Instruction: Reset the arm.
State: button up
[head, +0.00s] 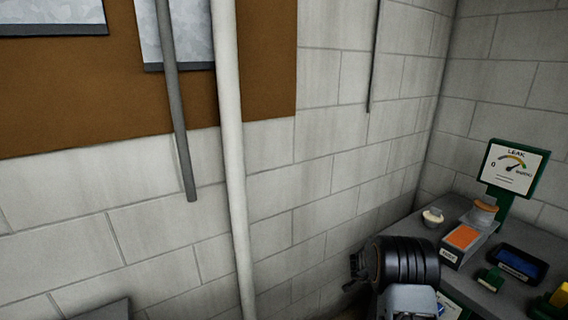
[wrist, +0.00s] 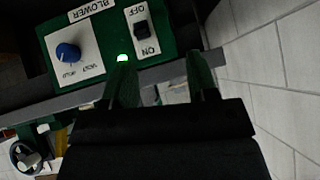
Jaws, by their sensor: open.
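My gripper (wrist: 163,72) shows in the wrist view with its two fingers apart and nothing between them. The fingers point toward a green blower panel (wrist: 98,57), which appears upside down there. The panel has a blue knob (wrist: 68,52), an ON/OFF rocker switch (wrist: 141,30) and a lit green lamp (wrist: 123,58) close by the left fingertip. I cannot tell whether that fingertip touches the panel. In the head view, my arm's dark ribbed joint is at the lower right, and the fingers cannot be made out.
A grey bench (head: 405,232) at the right holds a LEAK gauge (head: 513,167), an orange-topped block (head: 463,238), a small cream-topped item (head: 432,217) and a blue tray (head: 519,265). A white pipe (head: 231,150) and grey rod (head: 175,110) run down the block wall (head: 300,170).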

jog(key=s+a+r+n+y, duration=0.3)
jog(key=s+a+r+y, duration=0.1)
jog(key=a, duration=0.4)
jog(key=s+a+r+n+y, duration=0.3)
jog(key=s+a+y, duration=0.2)
jog(key=a, duration=0.3)
jog(key=s+a+r+n+g+h, duration=0.1)
jog(key=s+r+n, duration=0.2)
jog(key=s+r, duration=0.4)
jog(key=s+a+r+n+g+h, duration=0.1)
jog(key=s+a+r+n, duration=0.1)
jog(key=s+r, duration=0.6)
jog(key=s+n, duration=0.1)
jog(key=s, duration=0.5)
jog(key=shift+s+a, duration=0.2)
jog(key=shift+s, duration=0.1)
jog(key=shift+a+r, duration=0.2)
jog(key=shift+r, duration=0.15)
